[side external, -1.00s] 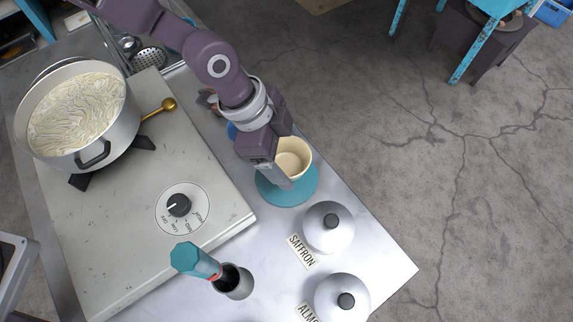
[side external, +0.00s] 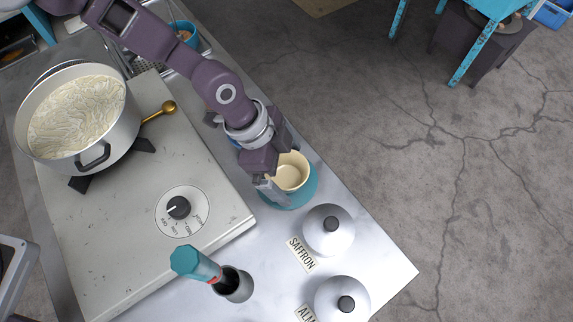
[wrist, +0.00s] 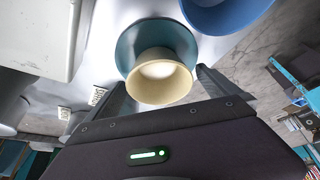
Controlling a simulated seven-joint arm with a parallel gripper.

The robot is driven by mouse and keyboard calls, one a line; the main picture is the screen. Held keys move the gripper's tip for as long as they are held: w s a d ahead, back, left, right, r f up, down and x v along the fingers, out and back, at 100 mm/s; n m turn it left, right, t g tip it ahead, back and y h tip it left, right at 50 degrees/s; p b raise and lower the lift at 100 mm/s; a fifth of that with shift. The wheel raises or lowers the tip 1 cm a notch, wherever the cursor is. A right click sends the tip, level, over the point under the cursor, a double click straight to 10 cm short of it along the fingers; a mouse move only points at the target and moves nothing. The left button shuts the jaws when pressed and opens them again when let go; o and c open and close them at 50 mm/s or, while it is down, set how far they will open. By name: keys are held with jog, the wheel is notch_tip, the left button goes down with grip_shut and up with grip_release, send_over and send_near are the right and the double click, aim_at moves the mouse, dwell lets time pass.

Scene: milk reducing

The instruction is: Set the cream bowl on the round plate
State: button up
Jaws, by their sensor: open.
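The cream bowl (side external: 291,173) is upright over the round teal plate (side external: 300,199) and appears to rest on it; the contact at its base is hidden. In the wrist view the bowl (wrist: 160,86) overlaps the near part of the plate (wrist: 130,45). My gripper (side external: 280,170) is open, with one finger on each side of the bowl. In the wrist view the fingers (wrist: 165,90) flank the bowl, with gaps beside it.
A lidded saffron jar (side external: 328,230) and another lidded jar (side external: 342,298) stand near the plate. A stove (side external: 125,220) with a large milk pot (side external: 110,135) is left. A teal-handled tool stands in a metal cup (side external: 234,284). A blue bowl (wrist: 225,15) shows in the wrist view.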

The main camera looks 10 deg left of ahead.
jog(key=v, duration=1.2)
jog(key=shift+r, duration=0.15)
jog(key=s+a+r+n+t+y, duration=0.2)
jog(key=a+r+n, duration=0.3)
jog(key=a+r, duration=0.45)
jog(key=s+a+r+n+t+y, duration=0.15)
jog(key=a+r+n, duration=0.4)
jog(key=a, duration=0.75)
jog(key=s+a+r+n+t, duration=0.2)
jog(key=s+a+r+n, duration=0.2)
jog(key=s+a+n, duration=0.3)
jog(key=s+a+y, duration=0.1)
jog(key=s+a, duration=0.1)
jog(key=s, duration=0.3)
jog(key=shift+s+a, duration=0.2)
jog(key=shift+s, duration=0.1)
